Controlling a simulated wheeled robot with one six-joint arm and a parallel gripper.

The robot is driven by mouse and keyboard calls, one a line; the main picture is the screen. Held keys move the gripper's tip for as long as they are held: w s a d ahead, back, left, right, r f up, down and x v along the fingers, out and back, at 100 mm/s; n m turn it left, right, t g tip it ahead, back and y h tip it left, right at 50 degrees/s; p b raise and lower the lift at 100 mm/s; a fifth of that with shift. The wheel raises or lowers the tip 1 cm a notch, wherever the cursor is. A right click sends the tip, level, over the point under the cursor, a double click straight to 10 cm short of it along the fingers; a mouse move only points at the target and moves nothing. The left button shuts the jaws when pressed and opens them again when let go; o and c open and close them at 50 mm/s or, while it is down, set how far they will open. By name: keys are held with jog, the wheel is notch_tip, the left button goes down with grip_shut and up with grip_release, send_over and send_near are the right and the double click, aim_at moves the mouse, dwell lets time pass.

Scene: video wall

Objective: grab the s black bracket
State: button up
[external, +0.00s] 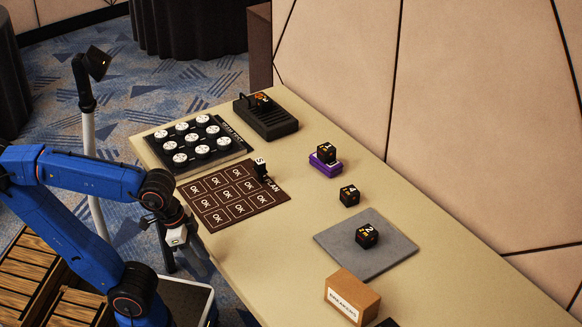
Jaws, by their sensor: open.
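A small black bracket with a white S on it (261,168) stands at the upper right corner of the dark brown PLAN board (215,212), beside the word PLAN. My gripper (187,262) hangs at the left edge of the table, below and to the left of the board. Its fingers point down and are apart, with nothing seen between them. The gripper is well away from the bracket and does not touch it. The bracket's foot is hard to make out at this size.
A black tray with several white round discs (226,154) lies behind the board. A black stand (266,123), a purple block (325,168) bearing a black cube, another cube (349,195), a grey mat (330,240) and a brown box (352,291) are also on the table. The middle is clear.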

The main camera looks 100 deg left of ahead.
jog(key=w+a+r+n+g, duration=0.1)
jog(key=w+a+r+n, duration=0.25)
jog(key=a, duration=0.25)
jog(key=w+a+r+n+h, duration=0.1)
jog(key=w+a+r+n, duration=0.3)
jog(key=a, duration=0.3)
jog(key=w+a+r+n+g, duration=0.1)
jog(key=w+a+r+n, duration=0.1)
jog(key=a+r+n, duration=0.3)
jog(key=s+a+r+n+h, duration=0.1)
jog(key=s+a+n, duration=0.3)
jog(key=a, duration=1)
jog(key=s+a+r+n+h, duration=0.15)
jog(key=a+n, duration=0.55)
jog(key=a, duration=0.7)
send_near(261, 171)
jog(key=shift+t, duration=0.3)
jog(key=f, duration=0.5)
jog(key=shift+w+d+f, duration=0.15)
jog(key=shift+w+f, duration=0.1)
jog(key=shift+w, duration=0.15)
jog(key=shift+d+x, duration=0.15)
jog(key=shift+x, duration=1.35)
jog(key=shift+d+x, duration=0.1)
jog(key=shift+x, duration=1.45)
jog(key=shift+s, duration=0.2)
jog(key=shift+c, duration=0.4)
grip_shut()
